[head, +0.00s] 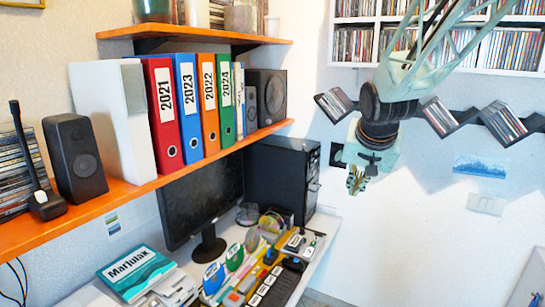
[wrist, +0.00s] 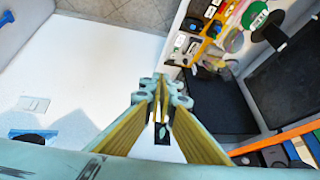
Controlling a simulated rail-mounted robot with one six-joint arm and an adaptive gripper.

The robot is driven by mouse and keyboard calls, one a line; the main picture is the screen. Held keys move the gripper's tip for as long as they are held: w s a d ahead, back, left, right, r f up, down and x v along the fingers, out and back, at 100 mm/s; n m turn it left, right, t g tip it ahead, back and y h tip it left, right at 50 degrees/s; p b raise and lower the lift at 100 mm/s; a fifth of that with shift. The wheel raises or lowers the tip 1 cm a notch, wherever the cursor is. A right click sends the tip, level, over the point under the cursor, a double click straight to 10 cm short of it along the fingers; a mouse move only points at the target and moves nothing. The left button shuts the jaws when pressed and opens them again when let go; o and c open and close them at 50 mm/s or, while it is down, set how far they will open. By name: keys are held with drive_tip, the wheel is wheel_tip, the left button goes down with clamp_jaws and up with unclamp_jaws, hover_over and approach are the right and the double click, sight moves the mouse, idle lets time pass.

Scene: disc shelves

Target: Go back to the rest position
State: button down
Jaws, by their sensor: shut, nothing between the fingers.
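My gripper (head: 356,181) hangs from my arm in the upper right of the head view, pointing down, in front of the white wall. It is shut and empty. In the wrist view my gripper (wrist: 160,88) shows its yellowish fingers meeting at the tips, with nothing held. It is clear of the desk and the shelves, touching nothing that I can see.
A zigzag disc rack (head: 437,117) is on the wall behind my arm, below a white disc shelf (head: 368,19). An orange shelf (head: 150,186) with binders is at left. Below are a monitor (head: 203,195), a black computer tower (head: 280,178) and a cluttered desk. The right side is open.

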drive_tip(key=s+a+r+n+g, duration=0.1)
drive_tip(key=s+r+n, duration=0.1)
drive_tip(key=s, duration=2.1)
drive_tip(key=s+a+r+n+g, duration=0.1)
drive_tip(key=s+a+r+n, duration=0.1)
drive_tip(key=s, duration=2.2)
drive_tip(key=shift+r+g+y, duration=0.25)
drive_tip(key=shift+g+y, duration=0.05)
